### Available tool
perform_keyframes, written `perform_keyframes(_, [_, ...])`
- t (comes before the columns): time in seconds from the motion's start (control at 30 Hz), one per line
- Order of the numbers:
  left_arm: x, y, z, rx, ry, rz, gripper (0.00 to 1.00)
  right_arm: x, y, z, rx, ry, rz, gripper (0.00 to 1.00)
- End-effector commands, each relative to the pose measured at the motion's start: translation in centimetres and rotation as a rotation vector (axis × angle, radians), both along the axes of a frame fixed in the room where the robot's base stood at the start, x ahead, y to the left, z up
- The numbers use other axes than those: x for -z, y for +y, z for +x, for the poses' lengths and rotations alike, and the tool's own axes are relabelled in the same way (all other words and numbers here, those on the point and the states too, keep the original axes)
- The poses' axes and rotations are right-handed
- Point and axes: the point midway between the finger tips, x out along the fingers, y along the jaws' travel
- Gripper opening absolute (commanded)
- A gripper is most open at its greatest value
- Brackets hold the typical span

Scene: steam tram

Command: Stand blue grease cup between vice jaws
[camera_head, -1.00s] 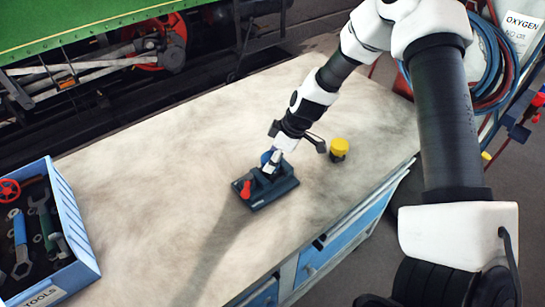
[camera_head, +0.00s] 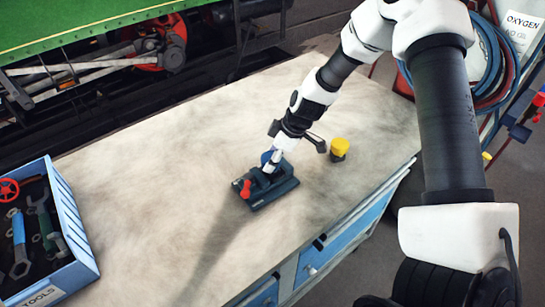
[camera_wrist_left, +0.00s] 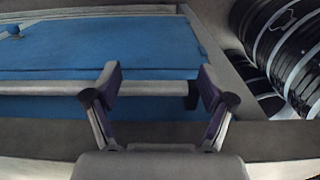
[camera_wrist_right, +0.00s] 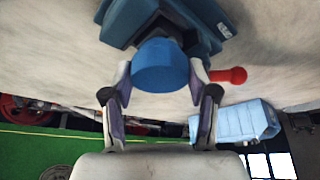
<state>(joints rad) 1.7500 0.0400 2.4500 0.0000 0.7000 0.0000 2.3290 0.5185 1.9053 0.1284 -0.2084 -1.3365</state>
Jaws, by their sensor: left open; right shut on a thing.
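The blue grease cup (camera_wrist_right: 160,66) is between the fingers of my right gripper (camera_wrist_right: 160,95), which is shut on it. In the head view only a bit of the cup's blue top (camera_head: 266,157) shows beside the gripper. The dark vice (camera_head: 272,190) with a red handle (camera_head: 245,189) sits on the bench directly under the gripper. In the right wrist view the cup is in front of the vice body (camera_wrist_right: 130,18) and hides the jaw gap, so I cannot tell how deep it stands. My left gripper (camera_wrist_left: 157,95) is open and empty, facing blue drawer fronts.
A yellow-topped cup (camera_head: 339,148) stands on the bench right of the vice. A blue tool crate (camera_head: 75,215) with wrenches is at the bench's left. The bench top (camera_head: 150,180) between crate and vice is clear. A green locomotive (camera_head: 70,25) stands behind.

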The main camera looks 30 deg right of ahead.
Motion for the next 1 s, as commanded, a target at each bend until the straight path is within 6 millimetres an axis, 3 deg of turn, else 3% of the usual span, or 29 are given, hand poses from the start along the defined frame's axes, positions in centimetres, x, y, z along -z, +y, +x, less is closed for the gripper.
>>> perform_keyframes(0.23, [0.00,0.00,0.00,0.000,0.000,0.000,0.82,0.06,0.02,-0.06,0.000,0.002,0.001,0.00])
perform_keyframes(0.27, [0.00,0.00,0.00,0.000,0.000,0.000,0.82,0.06,0.02,-0.06,0.000,0.002,0.001,0.66])
perform_keyframes(0.3, [0.00,0.00,0.00,0.000,0.000,0.000,0.82,0.06,0.02,-0.06,0.000,0.002,0.001,0.80])
perform_keyframes(0.33, [0.00,0.00,0.00,0.000,0.000,0.000,0.82,0.07,0.02,-0.06,0.000,0.002,0.001,0.88])
perform_keyframes(0.57, [0.00,0.00,0.00,0.000,0.000,0.000,0.82,0.05,0.02,-0.05,0.001,0.002,0.000,0.88])
perform_keyframes(0.63, [0.02,0.00,0.00,0.000,0.000,0.000,0.82,0.10,0.02,-0.08,0.000,0.002,0.001,0.96])
perform_keyframes(1.0, [-0.30,0.00,0.00,0.000,0.000,0.000,0.82,-0.30,0.02,-0.04,0.000,0.001,0.000,0.96])
